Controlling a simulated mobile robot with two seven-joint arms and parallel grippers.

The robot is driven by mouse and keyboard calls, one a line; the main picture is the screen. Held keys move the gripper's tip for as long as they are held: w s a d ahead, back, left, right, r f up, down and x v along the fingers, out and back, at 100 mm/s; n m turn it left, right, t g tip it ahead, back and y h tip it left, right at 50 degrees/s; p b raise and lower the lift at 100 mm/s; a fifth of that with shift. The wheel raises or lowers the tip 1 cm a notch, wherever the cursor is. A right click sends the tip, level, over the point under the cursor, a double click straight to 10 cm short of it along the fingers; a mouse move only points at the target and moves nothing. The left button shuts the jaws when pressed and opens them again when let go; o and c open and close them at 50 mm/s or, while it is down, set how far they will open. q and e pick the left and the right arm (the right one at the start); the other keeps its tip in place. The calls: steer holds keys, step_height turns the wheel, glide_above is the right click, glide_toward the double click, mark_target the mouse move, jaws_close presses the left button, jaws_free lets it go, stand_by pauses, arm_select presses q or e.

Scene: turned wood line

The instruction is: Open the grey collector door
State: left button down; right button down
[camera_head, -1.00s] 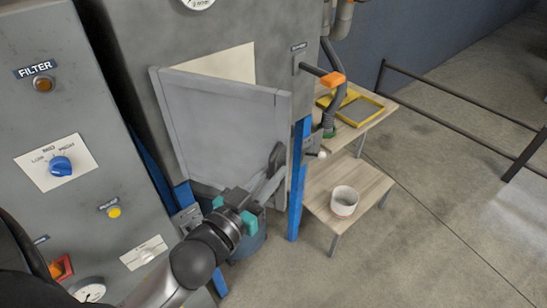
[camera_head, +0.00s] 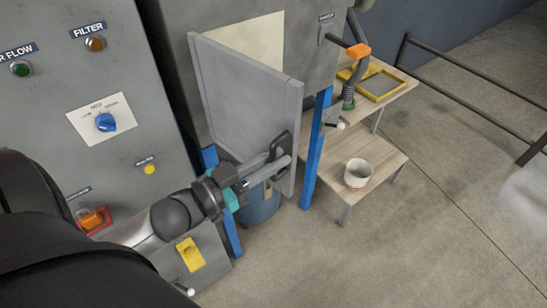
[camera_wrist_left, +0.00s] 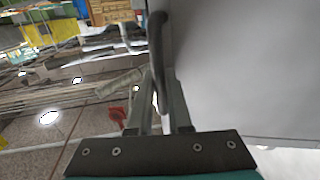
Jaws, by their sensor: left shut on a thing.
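The grey collector door (camera_head: 243,105) stands partly open on the grey collector cabinet, swung outward from its left edge. A pale opening shows above and behind it. A dark bar handle (camera_head: 281,150) sits near the door's lower right edge. My left gripper (camera_head: 282,164) is shut on this handle, with the arm coming in from the lower left. The left wrist view shows the fingers (camera_wrist_left: 160,110) around the dark handle (camera_wrist_left: 158,60), with the pale door face (camera_wrist_left: 240,70) to the right. My right gripper is not in view.
A control panel (camera_head: 60,120) with a blue knob (camera_head: 106,122) stands at the left. A blue post (camera_head: 316,150) is right of the door. A wooden shelf table (camera_head: 345,185) holds a white bucket (camera_head: 358,173) and a yellow tray (camera_head: 380,86). Open floor lies at the lower right.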

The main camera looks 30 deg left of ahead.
arm_select(q)
steer(key=c, duration=0.8)
jaws_free()
steer(key=shift+c, duration=0.2)
steer(key=shift+s, duration=0.1)
steer(key=v, duration=1.5)
steer(key=shift+d+f, duration=0.1)
